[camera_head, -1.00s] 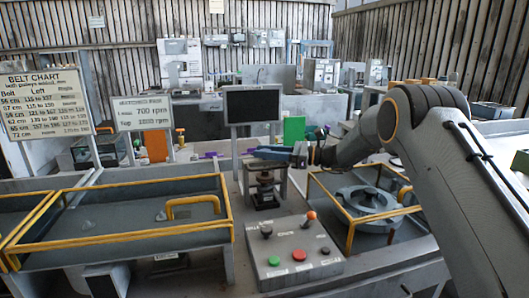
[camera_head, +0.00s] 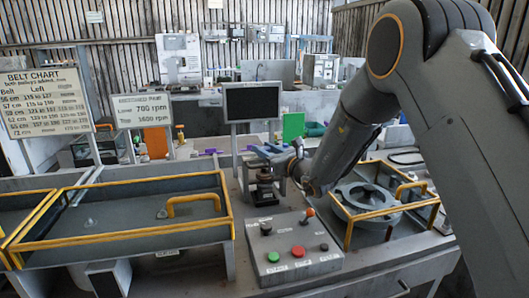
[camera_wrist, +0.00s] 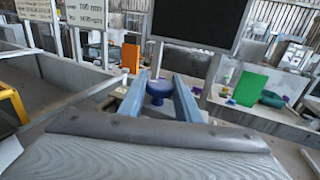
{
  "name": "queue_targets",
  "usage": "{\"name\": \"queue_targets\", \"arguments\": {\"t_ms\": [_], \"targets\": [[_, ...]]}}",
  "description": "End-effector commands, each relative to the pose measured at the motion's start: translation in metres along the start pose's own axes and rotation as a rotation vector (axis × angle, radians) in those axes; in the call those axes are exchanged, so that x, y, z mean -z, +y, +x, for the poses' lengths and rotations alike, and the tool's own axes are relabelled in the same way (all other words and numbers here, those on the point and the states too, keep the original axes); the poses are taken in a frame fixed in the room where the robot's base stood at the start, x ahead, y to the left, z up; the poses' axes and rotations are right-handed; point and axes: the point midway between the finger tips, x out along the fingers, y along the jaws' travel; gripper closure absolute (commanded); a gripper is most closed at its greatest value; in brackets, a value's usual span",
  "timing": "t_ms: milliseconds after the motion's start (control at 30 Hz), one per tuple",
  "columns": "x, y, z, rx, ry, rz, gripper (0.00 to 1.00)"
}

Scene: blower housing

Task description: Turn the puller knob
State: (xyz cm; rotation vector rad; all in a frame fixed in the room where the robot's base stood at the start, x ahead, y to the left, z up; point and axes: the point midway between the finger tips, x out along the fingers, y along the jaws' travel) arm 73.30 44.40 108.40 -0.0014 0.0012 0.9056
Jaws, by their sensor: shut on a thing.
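The puller knob is a small rounded blue knob on a short stem (camera_wrist: 159,91), seen between the two blue fingers in the wrist view. My gripper (camera_wrist: 160,88) is shut on it, one finger on each side. In the head view my gripper (camera_head: 270,152) is at the top of the dark metal puller (camera_head: 264,187), which stands behind the control panel. The knob itself is hidden or too small to make out there.
A control panel (camera_head: 290,252) with green and red buttons and an orange-topped lever is in front. A yellow-railed tray (camera_head: 130,238) lies left, and a round grey housing (camera_head: 366,198) in a yellow frame right. A dark monitor (camera_head: 252,103) stands close behind.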

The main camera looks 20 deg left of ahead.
Motion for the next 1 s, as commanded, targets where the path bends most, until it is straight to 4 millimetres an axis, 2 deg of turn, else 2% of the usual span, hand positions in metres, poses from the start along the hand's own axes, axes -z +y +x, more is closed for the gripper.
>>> {"name": "queue_targets", "arguments": {"t_ms": [300,867,900,1000], "targets": [[0.0011,0.0007,0.0000,0.127,0.001,0.002,0.92],[-0.0003,0.0000,0.0004,0.157,-0.001,0.001,0.92],[-0.0004,0.0001,0.0004,0.157,-0.001,0.001,0.67],[-0.0004,0.0001,0.0004,0.157,-0.001,0.001,0.51]]}}
